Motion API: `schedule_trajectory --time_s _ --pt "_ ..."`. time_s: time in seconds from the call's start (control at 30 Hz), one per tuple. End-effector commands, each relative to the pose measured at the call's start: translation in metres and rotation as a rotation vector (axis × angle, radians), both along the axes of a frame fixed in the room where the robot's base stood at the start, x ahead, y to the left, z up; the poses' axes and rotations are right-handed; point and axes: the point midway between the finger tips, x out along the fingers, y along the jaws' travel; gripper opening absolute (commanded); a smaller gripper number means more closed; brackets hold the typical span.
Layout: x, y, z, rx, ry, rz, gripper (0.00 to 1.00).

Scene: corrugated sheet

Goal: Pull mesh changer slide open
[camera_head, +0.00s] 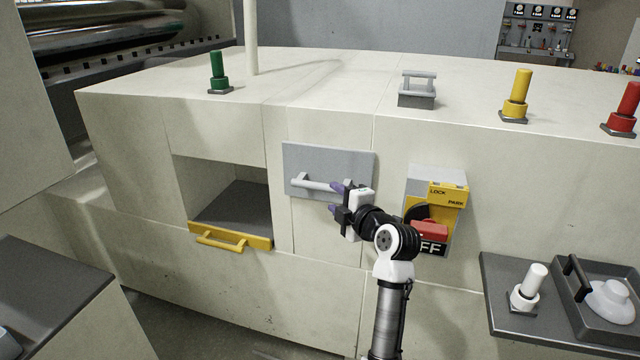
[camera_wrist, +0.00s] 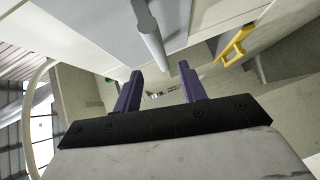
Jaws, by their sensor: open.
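A grey front plate (camera_head: 352,160) with a light grey bar handle (camera_head: 312,185) sits against the pale machine front; I take it as the mesh changer slide, though no label names it. My gripper (camera_head: 335,198) is open at the right part of this handle. In the wrist view, the handle (camera_wrist: 150,35) points toward the gap between the two purple fingers (camera_wrist: 157,74), and nothing is clearly clamped between them. The plate (camera_wrist: 172,18) also shows there. My gripper hides the handle's right end in the head view.
Left is an open recess with a dark floor (camera_head: 235,208) and a yellow handle (camera_head: 222,241). Right is a rotary switch box with a yellow lock plate (camera_head: 448,194) and red lever (camera_head: 429,230). A dark shelf (camera_head: 500,290) juts out at lower right.

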Motion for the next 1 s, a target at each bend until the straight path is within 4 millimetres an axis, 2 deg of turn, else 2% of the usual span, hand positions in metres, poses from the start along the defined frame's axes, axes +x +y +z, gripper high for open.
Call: schedule_trajectory --time_s 0.2,0.4,0.6,0.83,1.0 --pt "0.04 0.024 -0.003 0.0 0.002 0.002 0.41" --pt "0.064 0.037 -0.008 0.0 0.0 0.001 0.41" --pt "0.073 0.042 -0.01 0.0 -0.001 0.0 0.41" --pt "0.073 0.042 -0.011 0.001 -0.002 0.0 0.41" --pt "0.073 0.042 -0.011 0.001 -0.002 -0.001 0.2"
